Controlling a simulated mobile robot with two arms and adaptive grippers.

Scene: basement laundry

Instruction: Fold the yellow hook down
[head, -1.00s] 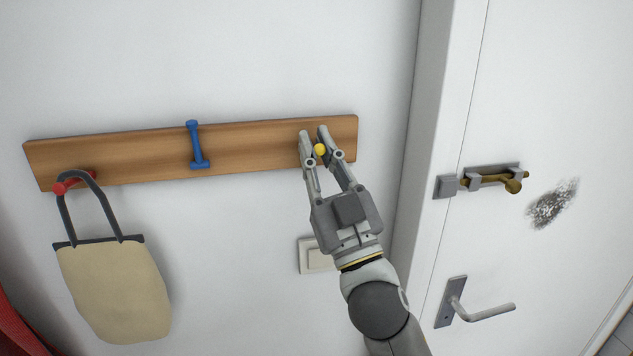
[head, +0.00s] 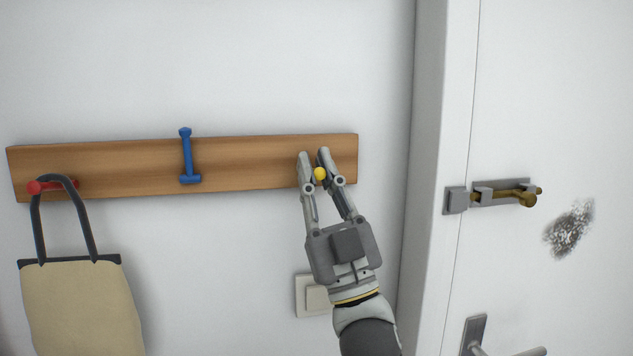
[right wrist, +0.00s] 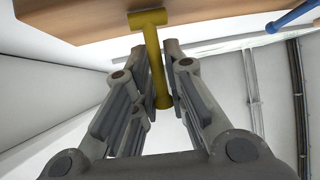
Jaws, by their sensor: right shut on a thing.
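The yellow hook (right wrist: 152,55) is on the right end of the wooden board (head: 240,150). In the right wrist view its base sits against the board and its stem runs between my fingers to a round end. In the head view only its round yellow end (head: 320,174) shows; my fingers hide the rest. My right gripper (head: 313,156) reaches up to the board from below and is shut on the hook, one finger on each side of the stem. My left gripper is not in view.
A blue hook (head: 188,160) stands upright against the board's middle. A red hook (head: 42,187) at the left carries a cream bag (head: 80,305). A light switch (head: 312,296) is below my gripper. A door with a brass bolt (head: 515,196) is at the right.

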